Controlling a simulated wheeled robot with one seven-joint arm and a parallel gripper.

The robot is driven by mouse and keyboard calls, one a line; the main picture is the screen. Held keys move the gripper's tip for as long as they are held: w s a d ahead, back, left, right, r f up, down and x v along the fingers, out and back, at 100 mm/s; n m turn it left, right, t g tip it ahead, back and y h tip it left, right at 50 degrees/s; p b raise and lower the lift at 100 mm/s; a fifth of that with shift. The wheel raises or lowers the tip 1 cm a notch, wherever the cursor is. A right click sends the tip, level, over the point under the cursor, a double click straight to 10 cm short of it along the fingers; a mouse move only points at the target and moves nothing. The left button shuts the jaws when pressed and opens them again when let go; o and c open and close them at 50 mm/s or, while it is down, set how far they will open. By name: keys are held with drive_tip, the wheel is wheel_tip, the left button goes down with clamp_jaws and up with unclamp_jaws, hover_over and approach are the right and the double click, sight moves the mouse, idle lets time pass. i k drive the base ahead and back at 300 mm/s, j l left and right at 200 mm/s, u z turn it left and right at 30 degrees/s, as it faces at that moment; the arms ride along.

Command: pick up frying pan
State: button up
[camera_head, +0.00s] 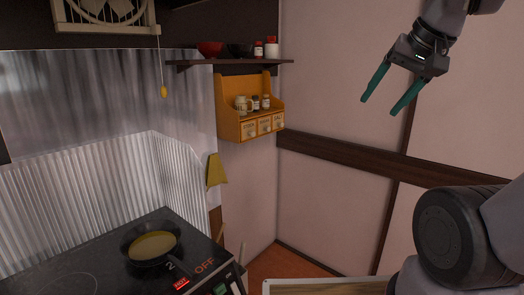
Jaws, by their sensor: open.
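A dark frying pan (135,259) with a yellowish inside sits on the black stovetop (80,268) at the lower left. Its short-looking dark handle points to the lower right, near the stove's front edge. My gripper (382,106) is at the upper right, high above and far to the right of the pan. Its two teal fingers are spread apart and hold nothing.
A corrugated metal guard (75,200) stands behind the stove. A yellow spice rack (228,122) and a dark shelf (190,65) with bowls and bottles hang on the wall. A yellow cloth-like item (216,170) hangs below. A pale-edged surface (325,286) lies at the bottom.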

sight(154, 241)
drive_tip(key=u, duration=1.35)
